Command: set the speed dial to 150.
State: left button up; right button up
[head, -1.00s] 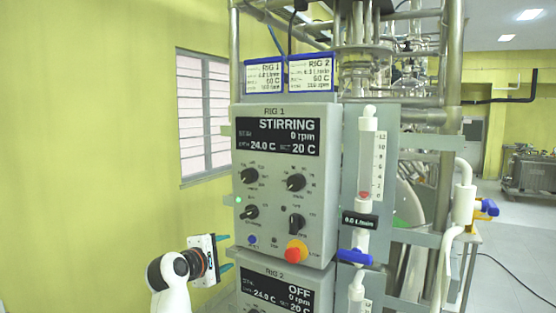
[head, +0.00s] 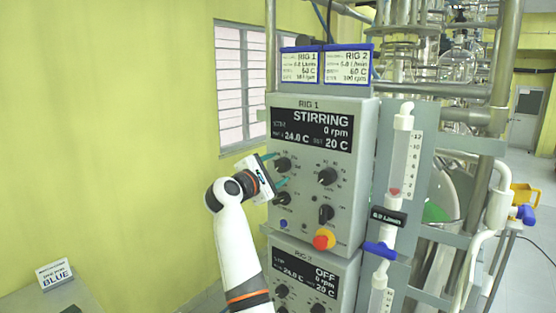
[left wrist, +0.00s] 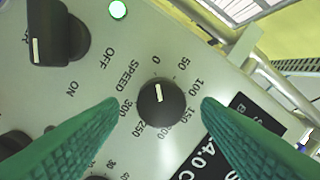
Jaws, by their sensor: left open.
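The speed dial (left wrist: 160,102) is a round black knob on the grey RIG 1 panel, with a scale from 0 to 300. Its white mark points at about 0. In the head view it is the upper left knob (head: 283,164). My left gripper (head: 277,169) is at the panel's left side, its green fingers by that knob. In the left wrist view the open fingers (left wrist: 160,103) stand on either side of the dial, with a gap on each side. The RIG 1 display (head: 311,130) reads STIRRING, 0 rpm. My right gripper is not in view.
Below is an ON/OFF switch (left wrist: 60,35) with a green light (left wrist: 118,9) beside it. The RIG 2 panel (head: 268,262) is beneath. A flow meter (head: 402,160) stands right.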

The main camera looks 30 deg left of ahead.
pick_arm(q)
jog(key=shift+w+a, duration=0.15)
jog(key=shift+w, duration=0.55)
jog(key=c, duration=1)
jog(key=shift+f, duration=0.1)
